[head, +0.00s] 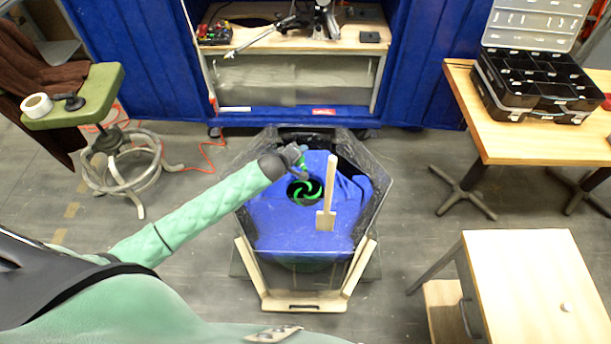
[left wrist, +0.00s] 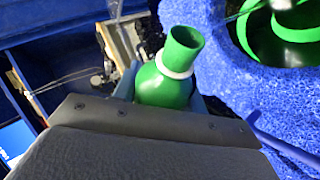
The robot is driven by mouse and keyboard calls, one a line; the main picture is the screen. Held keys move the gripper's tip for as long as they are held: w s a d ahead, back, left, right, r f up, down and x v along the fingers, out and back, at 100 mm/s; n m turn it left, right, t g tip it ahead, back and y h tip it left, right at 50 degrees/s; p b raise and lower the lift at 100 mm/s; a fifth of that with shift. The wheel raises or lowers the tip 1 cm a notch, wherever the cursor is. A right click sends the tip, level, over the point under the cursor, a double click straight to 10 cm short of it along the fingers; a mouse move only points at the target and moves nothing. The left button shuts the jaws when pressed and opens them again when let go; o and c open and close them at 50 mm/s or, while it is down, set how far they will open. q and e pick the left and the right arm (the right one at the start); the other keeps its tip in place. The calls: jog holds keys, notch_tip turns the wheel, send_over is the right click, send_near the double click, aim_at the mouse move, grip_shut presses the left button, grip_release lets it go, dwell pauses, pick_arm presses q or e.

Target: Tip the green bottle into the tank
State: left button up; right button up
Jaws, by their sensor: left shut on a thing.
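The tank (head: 365,225) is a clear-walled, many-sided box with a blue foam top and a round opening (head: 304,191) showing a green swirl. The opening also shows at the upper right of the left wrist view (left wrist: 285,35). My left gripper (head: 298,160) is above the tank's far-left part, beside the opening. It is shut on the green bottle (left wrist: 166,85), which has an open mouth and a white neck ring. In the left wrist view the mouth points up and slightly right, beside the opening. The bottle is mostly hidden in the head view. My right gripper is not in view.
A wooden-handled flat tool (head: 327,205) stands or leans at the tank's right part. A blue cabinet (head: 420,70) is behind. Wooden tables (head: 545,135) stand at the right, one with black organizer cases (head: 535,85). A green stool (head: 85,100) is at the left.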

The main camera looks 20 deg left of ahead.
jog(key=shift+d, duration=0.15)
pick_arm(q)
jog(key=shift+r, duration=0.1)
jog(key=shift+w+f, duration=0.1)
jog(key=shift+f, duration=0.1)
jog(key=shift+f+n+g+h, duration=0.4)
jog(key=shift+f+g, duration=0.1)
jog(key=shift+g, duration=0.1)
jog(key=shift+f+b, duration=0.35)
jog(key=shift+d+f+n+g+h+b, duration=0.1)
jog(key=shift+f+n+g+h+b, duration=0.3)
jog(key=shift+n+g+h+b, duration=0.15)
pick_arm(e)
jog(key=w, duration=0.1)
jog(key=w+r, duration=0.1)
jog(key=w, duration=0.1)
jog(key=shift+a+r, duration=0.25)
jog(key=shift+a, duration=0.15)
